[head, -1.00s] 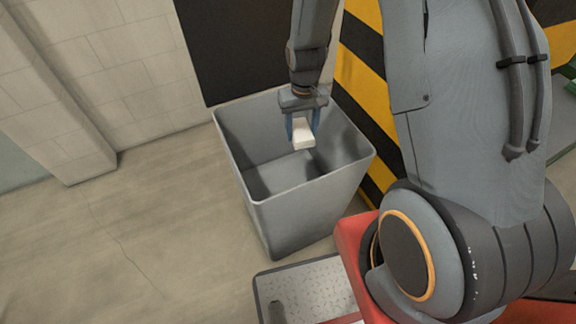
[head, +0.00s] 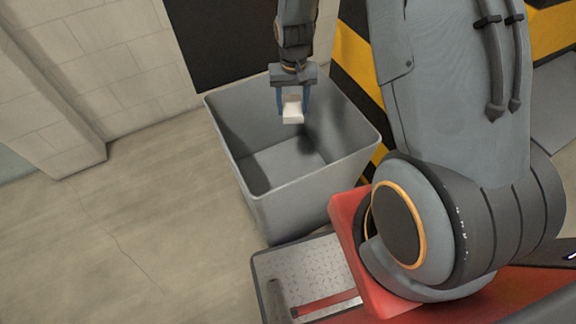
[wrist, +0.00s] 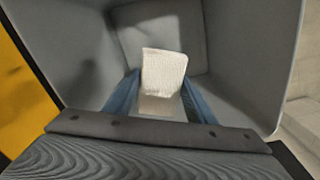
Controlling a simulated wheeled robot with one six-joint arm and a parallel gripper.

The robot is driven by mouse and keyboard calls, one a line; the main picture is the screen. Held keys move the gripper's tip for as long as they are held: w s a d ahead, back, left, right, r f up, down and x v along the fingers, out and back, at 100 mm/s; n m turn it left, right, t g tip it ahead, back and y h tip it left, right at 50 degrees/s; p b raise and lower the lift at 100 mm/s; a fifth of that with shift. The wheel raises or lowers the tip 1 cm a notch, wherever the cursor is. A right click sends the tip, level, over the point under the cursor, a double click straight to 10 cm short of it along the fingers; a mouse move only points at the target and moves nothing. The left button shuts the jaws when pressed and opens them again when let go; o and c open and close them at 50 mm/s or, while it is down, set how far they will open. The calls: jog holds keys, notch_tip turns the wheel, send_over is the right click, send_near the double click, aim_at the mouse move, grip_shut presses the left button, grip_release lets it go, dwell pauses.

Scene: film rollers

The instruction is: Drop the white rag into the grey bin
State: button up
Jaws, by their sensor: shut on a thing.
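The white rag (head: 292,113) is a small folded block between the blue fingers of my gripper (head: 292,108). My gripper is shut on it and holds it over the open mouth of the grey bin (head: 300,205). In the wrist view the rag (wrist: 163,75) sits between the fingertips of my gripper (wrist: 160,88), with the inside of the grey bin (wrist: 60,40) around and below it. The visible bin floor looks empty. Part of the bin's right inner side is in shadow.
A pale block wall (head: 90,70) and a dark panel (head: 220,50) stand behind the bin. A yellow and black striped surface (head: 352,60) is close on its right. A metal tread plate (head: 310,270) lies in front of the bin. The floor to the left is clear.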

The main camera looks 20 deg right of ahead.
jog(key=shift+f, duration=0.5)
jog(key=o, duration=1.3)
jog(key=shift+r, duration=0.1)
jog(key=shift+r+b, duration=0.85)
jog(key=shift+r, duration=3)
